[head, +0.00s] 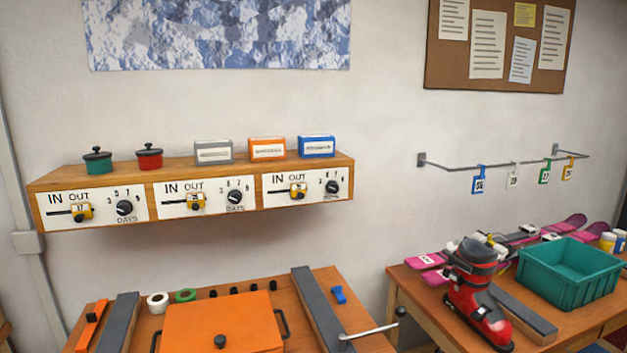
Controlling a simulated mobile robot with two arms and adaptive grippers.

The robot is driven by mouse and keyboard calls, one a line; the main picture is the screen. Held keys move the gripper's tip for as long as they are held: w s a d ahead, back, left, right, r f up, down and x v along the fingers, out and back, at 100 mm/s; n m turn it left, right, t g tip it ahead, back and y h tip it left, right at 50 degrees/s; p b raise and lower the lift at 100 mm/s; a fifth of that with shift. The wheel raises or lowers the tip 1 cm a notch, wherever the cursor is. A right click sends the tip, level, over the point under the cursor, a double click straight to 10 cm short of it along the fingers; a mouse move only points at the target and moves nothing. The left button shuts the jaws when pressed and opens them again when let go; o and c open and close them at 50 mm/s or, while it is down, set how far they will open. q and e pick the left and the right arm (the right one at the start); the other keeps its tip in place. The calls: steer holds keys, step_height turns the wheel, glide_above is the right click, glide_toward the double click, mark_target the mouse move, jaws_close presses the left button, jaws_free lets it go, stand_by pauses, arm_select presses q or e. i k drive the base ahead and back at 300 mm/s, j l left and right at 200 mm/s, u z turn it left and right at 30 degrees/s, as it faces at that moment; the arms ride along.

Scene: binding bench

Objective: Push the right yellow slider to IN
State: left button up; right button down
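A wooden wall shelf (190,219) carries three white panels, each with a yellow slider on a dark slot under the words IN and OUT. The right yellow slider (298,190) sits at the right part of its slot, under OUT on the right panel (280,200). The middle slider (196,202) and left slider (82,211) also sit under OUT. A black DAYS knob (332,187) is just right of the right slider. Neither of my grippers is in view.
Green (97,162) and red (149,157) pots and several small boxes stand on the shelf. Below is a bench with an orange plate (222,322) and a metal lever (372,329). At right are a ski boot (476,295) and green crate (571,284). The shelf front is clear.

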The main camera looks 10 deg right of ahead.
mark_target(298, 190)
steer(key=i+l+u, duration=0.1)
steer(key=l, duration=0.25)
steer(key=i+l, duration=0.3)
steer(key=i+l+u, duration=0.15)
steer(key=l, duration=0.2)
steer(key=i+l, duration=0.25)
steer(key=l, duration=0.15)
steer(key=u, duration=0.05)
